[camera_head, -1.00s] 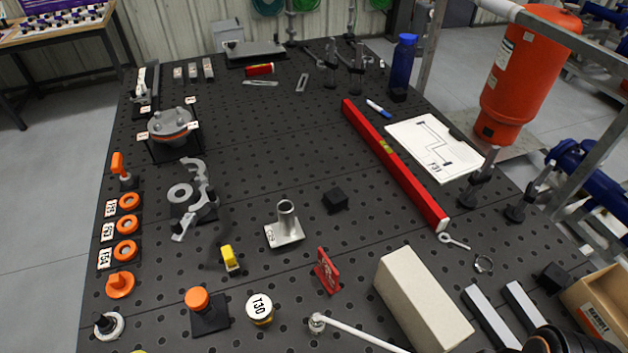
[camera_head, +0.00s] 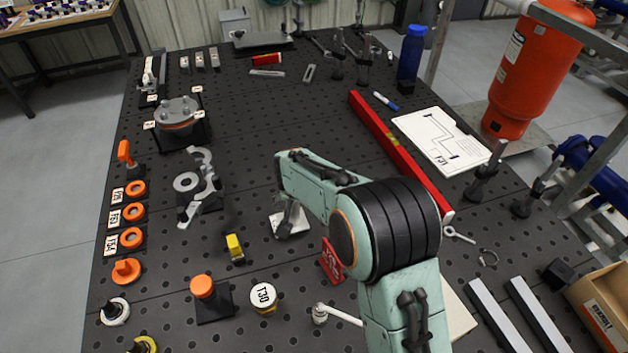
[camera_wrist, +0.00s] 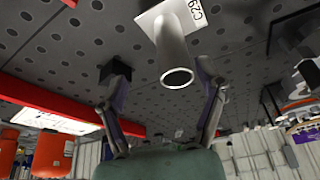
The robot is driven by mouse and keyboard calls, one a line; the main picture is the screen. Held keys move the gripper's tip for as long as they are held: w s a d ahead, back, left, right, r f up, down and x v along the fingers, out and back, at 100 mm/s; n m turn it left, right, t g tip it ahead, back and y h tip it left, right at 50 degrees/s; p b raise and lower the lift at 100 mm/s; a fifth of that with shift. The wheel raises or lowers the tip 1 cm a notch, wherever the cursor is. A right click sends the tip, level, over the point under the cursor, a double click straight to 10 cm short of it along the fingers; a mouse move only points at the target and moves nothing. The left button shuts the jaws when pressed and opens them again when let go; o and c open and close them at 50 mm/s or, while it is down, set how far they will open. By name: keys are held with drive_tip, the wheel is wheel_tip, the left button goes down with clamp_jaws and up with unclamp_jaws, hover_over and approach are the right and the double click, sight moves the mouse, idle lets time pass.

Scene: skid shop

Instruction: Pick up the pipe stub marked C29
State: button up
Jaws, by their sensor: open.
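The pipe stub marked C29 (camera_wrist: 172,50) is a grey metal tube on a flat square plate, with a white C29 label at the plate's edge. In the wrist view its open round end faces me, between the two fingers of my gripper (camera_wrist: 162,66). The fingers are spread, with a gap visible on each side of the tube, and hold nothing. In the head view the stub's plate (camera_head: 291,226) shows on the black table below my gripper. My arm and gripper hide most of the tube there.
A small black block (camera_wrist: 113,71) stands close behind the left finger in the wrist view. In the head view a red tag stand (camera_head: 331,262), a yellow clip (camera_head: 234,247) and a red level (camera_head: 385,140) are nearby.

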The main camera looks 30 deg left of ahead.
drive_tip(key=x, duration=0.2)
drive_tip(key=a+x, duration=0.1)
drive_tip(key=x, duration=0.5)
drive_tip(key=shift+s+a, duration=0.2)
drive_tip(key=shift+s, duration=0.05)
clamp_jaws()
